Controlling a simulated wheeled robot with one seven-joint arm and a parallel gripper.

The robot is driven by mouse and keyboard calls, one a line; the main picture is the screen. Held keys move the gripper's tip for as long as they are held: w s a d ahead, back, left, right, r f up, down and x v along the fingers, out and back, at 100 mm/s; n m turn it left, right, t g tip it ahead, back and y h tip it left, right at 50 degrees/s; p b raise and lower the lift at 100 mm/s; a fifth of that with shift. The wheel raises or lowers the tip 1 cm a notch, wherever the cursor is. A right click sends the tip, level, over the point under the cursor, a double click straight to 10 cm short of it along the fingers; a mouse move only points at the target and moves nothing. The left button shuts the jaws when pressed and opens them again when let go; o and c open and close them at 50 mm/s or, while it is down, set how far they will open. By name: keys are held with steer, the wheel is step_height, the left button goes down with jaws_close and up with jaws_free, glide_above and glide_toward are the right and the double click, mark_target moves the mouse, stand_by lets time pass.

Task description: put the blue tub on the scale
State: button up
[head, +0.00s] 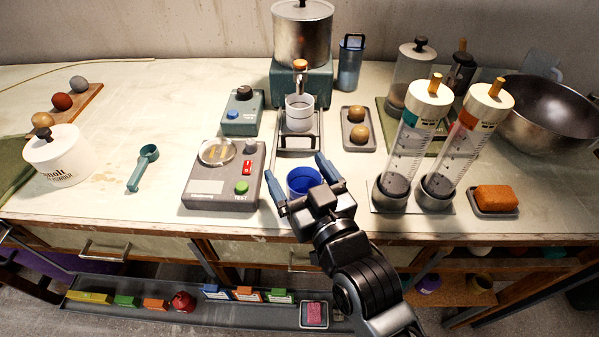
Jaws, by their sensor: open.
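The blue tub (303,181) is a small round open-topped cup on the worktop near its front edge. My gripper (295,166) is open, with one blue finger on the left side of the tub and the other on its right. I cannot tell whether either finger touches it. The gripper's body hides the tub's lower front. Just left of the tub is a grey box (213,188) with a round plate or dial, a red switch and a green button marked TEST. It looks most like the scale, but I cannot tell for sure.
Behind the tub, a white cup (299,113) stands on a metal stand under the spigot of a steel urn (302,35). A tray with two brown balls (358,125) and two tilted clear cylinders (412,135) are to the right. A teal scoop (143,167) lies left.

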steer(key=shift+s+r, duration=0.1)
steer(key=shift+s, duration=0.05)
steer(key=b+v, duration=0.2)
steer(key=v, duration=0.9)
steer(key=shift+s+d, duration=0.25)
steer(key=shift+s, duration=0.05)
